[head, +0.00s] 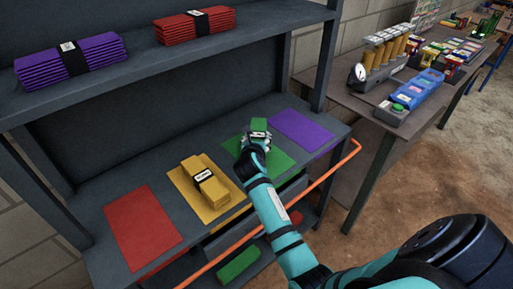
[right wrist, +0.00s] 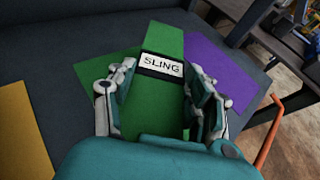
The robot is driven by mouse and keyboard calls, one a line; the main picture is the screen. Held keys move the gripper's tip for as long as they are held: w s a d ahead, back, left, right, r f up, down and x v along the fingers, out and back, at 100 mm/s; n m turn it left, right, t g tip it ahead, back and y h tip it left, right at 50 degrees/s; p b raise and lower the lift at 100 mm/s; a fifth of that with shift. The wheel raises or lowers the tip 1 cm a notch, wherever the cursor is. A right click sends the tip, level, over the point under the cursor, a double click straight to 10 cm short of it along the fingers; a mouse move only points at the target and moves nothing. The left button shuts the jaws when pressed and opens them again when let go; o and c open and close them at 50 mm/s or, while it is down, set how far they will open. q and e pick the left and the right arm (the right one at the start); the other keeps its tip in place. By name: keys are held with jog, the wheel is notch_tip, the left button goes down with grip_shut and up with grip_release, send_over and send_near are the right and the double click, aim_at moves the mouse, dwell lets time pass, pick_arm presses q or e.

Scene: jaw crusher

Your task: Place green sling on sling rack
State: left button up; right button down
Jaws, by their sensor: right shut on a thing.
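The green sling (head: 259,125) is a folded bundle with a black band and a white label reading "SLING"; it fills the middle of the right wrist view (right wrist: 158,105). My right gripper (head: 257,138) is shut on it, one finger on each side. The sling is at the green mat (head: 284,157) on the sling rack's middle shelf (head: 152,180); I cannot tell whether it touches the mat. The green mat also shows in the right wrist view (right wrist: 92,72), around the sling. My left gripper is not in view.
A yellow sling (head: 205,187) lies on its yellow mat, left of the green mat. The red mat (head: 143,225) and purple mat (head: 302,130) are bare. Purple and red slings lie on the upper shelf. An orange rail (head: 310,189) runs along the front. A green bundle (head: 238,264) sits below.

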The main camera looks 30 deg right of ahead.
jog(key=shift+f, duration=1.55)
jog(key=c, duration=0.5)
grip_release()
jog(key=shift+f, duration=0.15)
jog(key=shift+c, duration=0.2)
jog(key=shift+s+a, duration=0.15)
jog(key=v, duration=1.1)
jog(key=shift+s+a+r, duration=0.15)
jog(key=shift+s+r, duration=0.1)
jog(key=shift+r, duration=0.15)
